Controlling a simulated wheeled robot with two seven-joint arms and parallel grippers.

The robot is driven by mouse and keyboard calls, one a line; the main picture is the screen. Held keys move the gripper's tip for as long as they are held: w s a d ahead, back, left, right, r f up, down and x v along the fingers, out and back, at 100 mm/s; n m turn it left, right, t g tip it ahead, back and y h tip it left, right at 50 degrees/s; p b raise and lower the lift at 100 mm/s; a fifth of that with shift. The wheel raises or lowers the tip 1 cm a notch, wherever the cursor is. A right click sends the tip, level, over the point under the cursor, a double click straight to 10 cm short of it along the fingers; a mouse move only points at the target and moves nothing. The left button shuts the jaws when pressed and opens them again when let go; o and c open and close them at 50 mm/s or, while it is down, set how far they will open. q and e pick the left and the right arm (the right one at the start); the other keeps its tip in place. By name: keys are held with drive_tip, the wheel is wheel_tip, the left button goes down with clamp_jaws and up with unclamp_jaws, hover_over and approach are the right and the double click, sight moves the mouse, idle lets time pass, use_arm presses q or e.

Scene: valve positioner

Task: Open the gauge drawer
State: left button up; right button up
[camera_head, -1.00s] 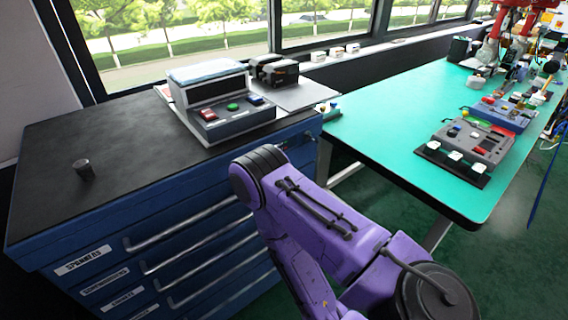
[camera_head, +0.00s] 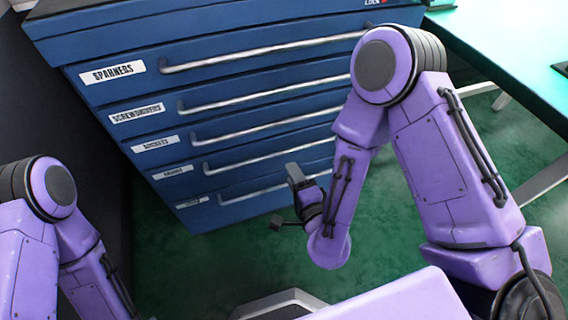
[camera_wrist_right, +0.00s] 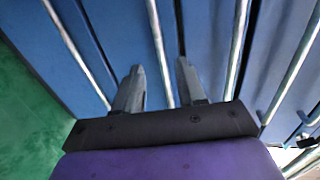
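The blue drawer cabinet (camera_head: 250,78) has a stack of shut drawers with long silver handles in the head view. The top labels read SPANNERS, SCREWDRIVERS and apparently SOCKETS. The fourth label (camera_head: 173,172) and the bottom label (camera_head: 192,202) are too small to read surely, so I cannot tell which marks the gauge drawer. My right gripper (camera_head: 283,197) is open and empty in front of the lower drawers. In the right wrist view its fingers (camera_wrist_right: 160,70) are apart, with a drawer handle (camera_wrist_right: 157,40) seen beyond and between them; contact is not evident. My left gripper is out of view.
A teal table (camera_head: 510,45) stands at the right, with its pale legs near my right arm. The green floor (camera_head: 400,215) is clear before the cabinet. A dark wall is at the left. A grey-edged object is at the bottom centre.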

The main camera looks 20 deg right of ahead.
sight(282, 154)
drive_tip(key=w, duration=0.2)
drive_tip(key=w+f, duration=0.1)
drive_tip(key=w, duration=0.5)
drive_tip(key=shift+a+f, duration=0.1)
drive_tip(key=shift+f, duration=0.25)
clamp_jaws()
